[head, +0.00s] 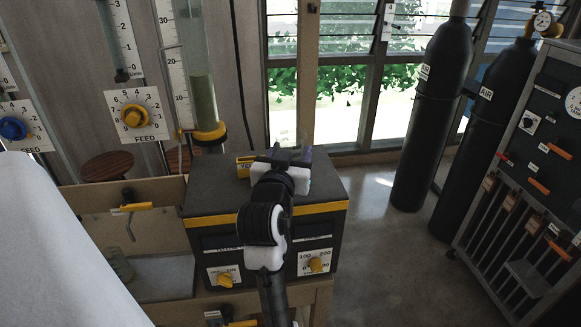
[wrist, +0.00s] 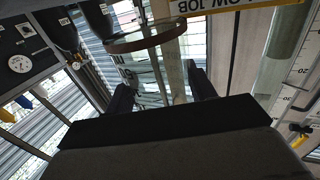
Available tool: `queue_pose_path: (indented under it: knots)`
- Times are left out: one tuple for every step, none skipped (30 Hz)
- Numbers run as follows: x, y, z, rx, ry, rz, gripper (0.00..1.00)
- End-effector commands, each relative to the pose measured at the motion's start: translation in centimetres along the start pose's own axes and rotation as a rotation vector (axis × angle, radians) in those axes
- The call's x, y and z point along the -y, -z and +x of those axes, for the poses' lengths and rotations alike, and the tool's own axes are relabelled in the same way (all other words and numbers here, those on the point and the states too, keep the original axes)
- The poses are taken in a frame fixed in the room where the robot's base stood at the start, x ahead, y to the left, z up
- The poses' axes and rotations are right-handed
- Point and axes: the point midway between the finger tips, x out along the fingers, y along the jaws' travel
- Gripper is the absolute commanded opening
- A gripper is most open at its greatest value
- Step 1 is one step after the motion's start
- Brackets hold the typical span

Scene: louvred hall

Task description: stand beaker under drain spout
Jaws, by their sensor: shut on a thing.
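My gripper (head: 283,158) is above the black box with the yellow stripe, right of the drain spout. It is shut on a clear glass vessel, which looks like a beaker with a brownish round end (wrist: 147,38) in the wrist view. In the head view the gripper mostly hides this glass. The two dark fingers (wrist: 162,93) stand on either side of it. The drain spout (head: 130,228) is a thin bent pipe below a yellow-handled tap (head: 135,207) at the left. A greenish glass vessel (head: 119,265) stands in the bay near and below the spout.
Tall glass columns (head: 203,95) rise behind. Dark AIR cylinders (head: 425,130) and a panel (head: 535,150) are at the right.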

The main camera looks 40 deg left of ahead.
Motion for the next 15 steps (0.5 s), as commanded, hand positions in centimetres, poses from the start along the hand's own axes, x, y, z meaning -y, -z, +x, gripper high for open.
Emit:
queue_pose_path:
  knots:
    - [0.0, 1.5, 0.0, -0.009, 0.0, 0.004, 0.29]
    - [0.0, 2.3, -0.1, -0.009, 0.0, 0.003, 0.29]
    - [0.0, 3.3, 0.0, -0.008, -0.001, 0.004, 0.29]
    - [0.0, 4.1, 0.0, -0.009, 0.0, 0.004, 0.29]
    - [0.0, 4.8, -0.1, -0.01, 0.0, 0.003, 0.29]
    - [0.0, 5.8, -0.1, -0.009, 0.0, 0.004, 0.29]
    - [0.0, 6.5, 0.0, -0.009, 0.001, 0.004, 0.29]
    - [0.0, 7.2, -0.1, -0.008, 0.001, 0.003, 0.29]
    - [0.0, 8.2, -0.1, -0.007, 0.0, 0.003, 0.29]
    - [0.0, 8.8, 0.0, -0.007, 0.0, 0.003, 0.29]
    - [0.0, 9.5, 0.0, -0.007, -0.001, 0.003, 0.29]
    - [0.0, 10.3, -0.1, -0.007, -0.001, 0.002, 0.29]
    - [0.0, 10.9, -0.1, -0.006, -0.001, 0.001, 0.29]
    - [0.0, 11.4, 0.0, -0.006, -0.001, 0.001, 0.29]
    - [0.0, 12.1, 0.0, -0.005, 0.0, 0.002, 0.29]
